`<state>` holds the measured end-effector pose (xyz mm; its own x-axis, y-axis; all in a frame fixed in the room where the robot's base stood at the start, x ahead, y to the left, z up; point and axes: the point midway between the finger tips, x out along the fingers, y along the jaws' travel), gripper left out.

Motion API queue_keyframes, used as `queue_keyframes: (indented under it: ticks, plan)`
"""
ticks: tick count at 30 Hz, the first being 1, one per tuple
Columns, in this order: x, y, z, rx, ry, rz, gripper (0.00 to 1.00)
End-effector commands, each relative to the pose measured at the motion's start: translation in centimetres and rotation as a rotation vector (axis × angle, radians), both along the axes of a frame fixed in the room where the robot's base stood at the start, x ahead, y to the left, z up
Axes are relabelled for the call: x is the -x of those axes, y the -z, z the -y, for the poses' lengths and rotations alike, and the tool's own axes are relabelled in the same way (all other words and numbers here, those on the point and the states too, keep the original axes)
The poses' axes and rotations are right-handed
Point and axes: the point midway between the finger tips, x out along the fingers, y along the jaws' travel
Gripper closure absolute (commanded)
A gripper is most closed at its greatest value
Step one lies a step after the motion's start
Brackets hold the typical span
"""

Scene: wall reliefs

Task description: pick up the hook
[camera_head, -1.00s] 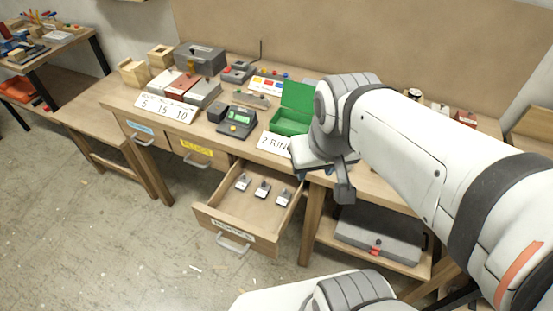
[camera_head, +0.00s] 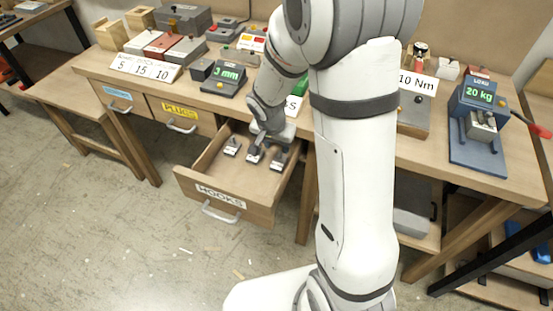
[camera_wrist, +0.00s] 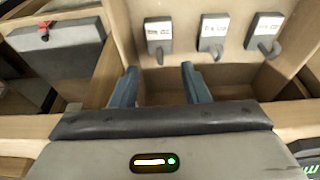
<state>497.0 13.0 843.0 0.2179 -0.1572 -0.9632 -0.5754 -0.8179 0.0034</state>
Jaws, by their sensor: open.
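Three small grey hooks with white labels lie in a row in the open wooden drawer (camera_head: 225,190) marked HOOKS. In the head view they are the left hook (camera_head: 231,147), the middle hook (camera_head: 254,153) and the right hook (camera_head: 279,160). The wrist view shows three too: left (camera_wrist: 159,34), middle (camera_wrist: 213,33) and right (camera_wrist: 265,31). Their label text is too small to read. My gripper (camera_head: 264,138) is over the back of the drawer, close to the hooks. In the wrist view its blue-grey fingers (camera_wrist: 158,70) are apart and empty, below the left and middle hooks in the picture.
The drawer walls stand close around the hooks. The bench top above holds a 3 mm gauge (camera_head: 225,79), grey and red blocks (camera_head: 163,44) and a blue 20 kg load stand (camera_head: 478,130). A grey case (camera_wrist: 62,45) sits beside the drawer.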

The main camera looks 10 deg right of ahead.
Motion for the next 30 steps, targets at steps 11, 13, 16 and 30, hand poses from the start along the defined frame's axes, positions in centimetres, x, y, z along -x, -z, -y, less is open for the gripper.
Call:
queue_keyframes:
  ticks: [11, 13, 16, 30]
  plan:
    - [-1.0, 4.2, 0.6, -0.003, 0.013, -0.003, 0.58]
    - [-1.2, 5.2, 0.9, -0.003, 0.012, -0.003, 0.58]
    - [-1.6, 6.6, 1.2, -0.003, 0.013, -0.004, 0.58]
    - [-2.0, 8.2, 1.5, -0.004, 0.013, 0.000, 0.63]
